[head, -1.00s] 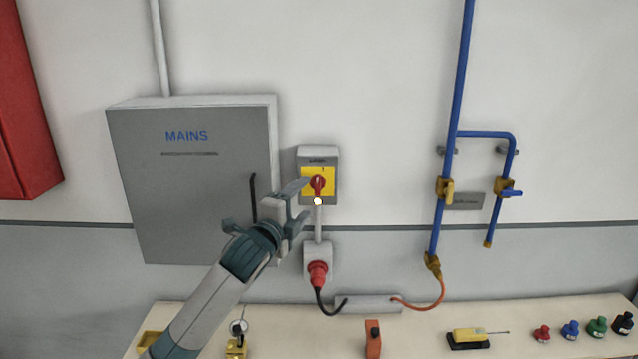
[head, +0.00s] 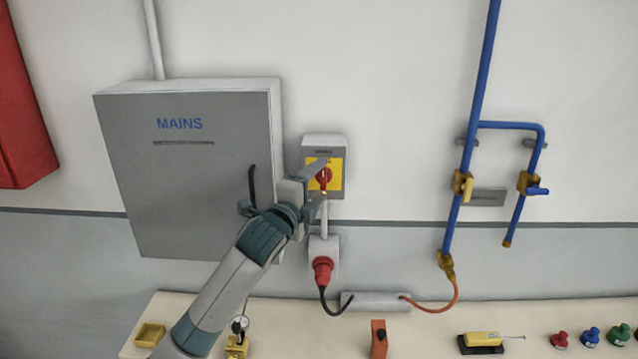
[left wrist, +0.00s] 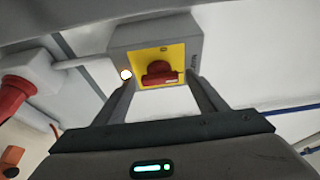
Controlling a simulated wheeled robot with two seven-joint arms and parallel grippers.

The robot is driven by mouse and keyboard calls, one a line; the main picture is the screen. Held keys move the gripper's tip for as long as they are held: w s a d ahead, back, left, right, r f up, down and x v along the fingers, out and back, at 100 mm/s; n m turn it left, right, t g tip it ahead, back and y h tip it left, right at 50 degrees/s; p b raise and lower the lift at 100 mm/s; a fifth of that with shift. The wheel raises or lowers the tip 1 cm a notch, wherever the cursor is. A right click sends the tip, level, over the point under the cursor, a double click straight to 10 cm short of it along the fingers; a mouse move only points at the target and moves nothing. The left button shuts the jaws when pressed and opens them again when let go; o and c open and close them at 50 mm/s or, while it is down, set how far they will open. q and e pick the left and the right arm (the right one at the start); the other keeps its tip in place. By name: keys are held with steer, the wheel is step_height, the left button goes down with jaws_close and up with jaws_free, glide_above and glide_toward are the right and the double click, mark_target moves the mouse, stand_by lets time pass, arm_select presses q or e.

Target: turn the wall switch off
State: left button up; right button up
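The wall switch (head: 337,184) is a grey box with a yellow plate and a red rotary knob (head: 324,175). In the left wrist view the red knob (left wrist: 160,76) shows ahead, between the two finger lines. My left gripper (head: 322,182) is open, with its fingers apart above and below the knob in the head view. The upper finger crosses part of the plate and knob. I cannot tell whether either finger touches the knob. A small lit white lamp (left wrist: 126,75) shows by one fingertip. My right gripper is not in view.
The grey MAINS cabinet (head: 190,200) with its dark handle stands close left of the switch. A red plug (head: 322,268) sits in a socket below. Blue pipes with brass valves (head: 462,185) are to the right. A bench (head: 420,325) with small items runs below.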

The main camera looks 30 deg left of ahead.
arm_select(q)
steer(key=c, duration=0.9)
steer(key=shift+c, duration=0.2)
